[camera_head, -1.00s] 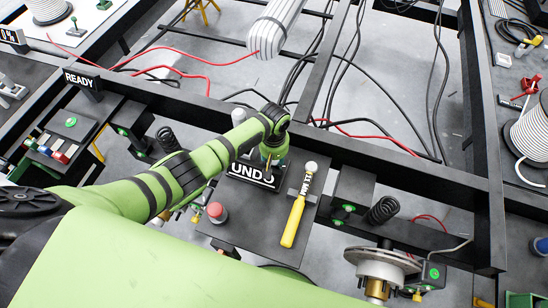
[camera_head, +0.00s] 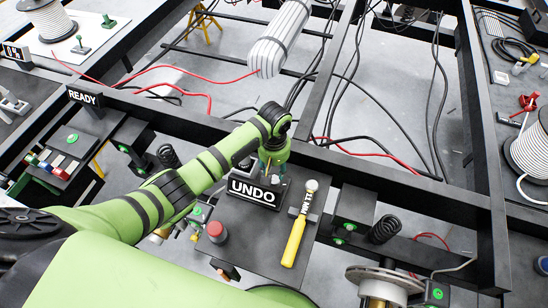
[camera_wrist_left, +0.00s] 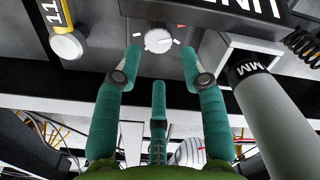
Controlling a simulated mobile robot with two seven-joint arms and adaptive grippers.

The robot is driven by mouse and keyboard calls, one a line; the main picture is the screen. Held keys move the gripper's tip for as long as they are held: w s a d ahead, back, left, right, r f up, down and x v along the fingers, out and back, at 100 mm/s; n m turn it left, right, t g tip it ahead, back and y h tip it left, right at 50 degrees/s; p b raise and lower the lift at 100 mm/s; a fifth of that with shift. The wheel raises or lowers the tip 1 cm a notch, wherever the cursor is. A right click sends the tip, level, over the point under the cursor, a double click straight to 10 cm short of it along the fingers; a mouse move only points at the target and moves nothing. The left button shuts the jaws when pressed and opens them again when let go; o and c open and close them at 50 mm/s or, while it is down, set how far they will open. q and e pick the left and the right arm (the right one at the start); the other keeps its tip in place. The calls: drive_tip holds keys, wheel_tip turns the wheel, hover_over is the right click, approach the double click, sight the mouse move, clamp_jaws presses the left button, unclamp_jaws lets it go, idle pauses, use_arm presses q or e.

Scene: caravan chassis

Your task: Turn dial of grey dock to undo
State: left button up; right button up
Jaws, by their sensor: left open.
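The grey dock (camera_head: 245,238) is a dark grey plate with a black UNDO sign (camera_head: 254,193) standing on it. In the left wrist view, the dial is a small round white knob (camera_wrist_left: 158,41) with white marks around it. My left gripper (camera_head: 272,166) points down just behind the sign. In the left wrist view its teal fingers (camera_wrist_left: 160,62) are open, with two tips on either side of the dial and a third below it. I cannot tell whether they touch the dial. In the head view the dial is hidden behind the gripper and the sign. My right gripper is not in view.
A READY sign (camera_head: 84,99) and black frame beams surround the area.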

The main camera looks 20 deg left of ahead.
sight(274, 179)
use_arm(q)
wheel_tip(274, 179, up, 5)
drive_tip(key=shift+r, duration=0.2)
idle(0.6)
